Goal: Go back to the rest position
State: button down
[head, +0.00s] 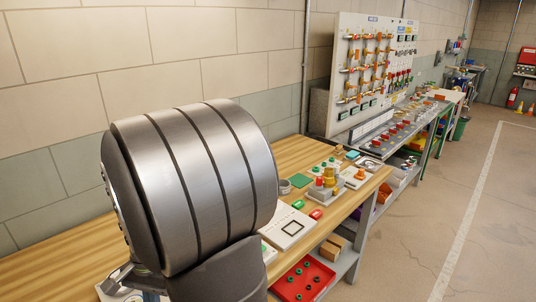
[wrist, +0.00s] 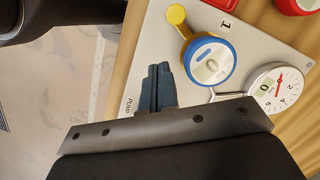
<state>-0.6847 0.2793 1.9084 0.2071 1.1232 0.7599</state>
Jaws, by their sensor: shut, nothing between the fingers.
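My gripper (wrist: 157,72) shows in the wrist view with its dark fingers together and nothing between them. It is over or beside the edge of a white panel (wrist: 150,50) marked PUMP. A blue-ringed round dial (wrist: 209,62) with a yellow knobbed lever (wrist: 177,16) is just right of the fingertips. I cannot tell the gap between fingers and panel. In the head view my own large grey arm link fills the left middle and hides part of the bench; the fingers do not show there.
A white gauge (wrist: 275,88) with a red needle sits right of the dial. In the head view, the wooden bench (head: 50,268) carries a white plate with a black square (head: 290,228), red and green parts and brass fittings. A valve board (head: 345,60) stands behind. Open floor (head: 450,200) lies right.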

jog(key=w+n, duration=0.1)
jog(key=n, duration=0.1)
jog(key=w+n+h, duration=0.1)
jog(key=n, duration=0.1)
jog(key=shift+w+a, duration=0.1)
jog(key=shift+w, duration=0.05)
jog(key=w, duration=0.3)
jog(key=shift+w+a, duration=0.2)
jog(key=shift+a, duration=0.1)
jog(key=v, duration=0.3)
jog(key=shift+w+r, duration=0.1)
jog(key=shift+w, duration=0.15)
jog(key=shift+w+a+r, duration=0.1)
jog(key=shift+r, duration=0.45)
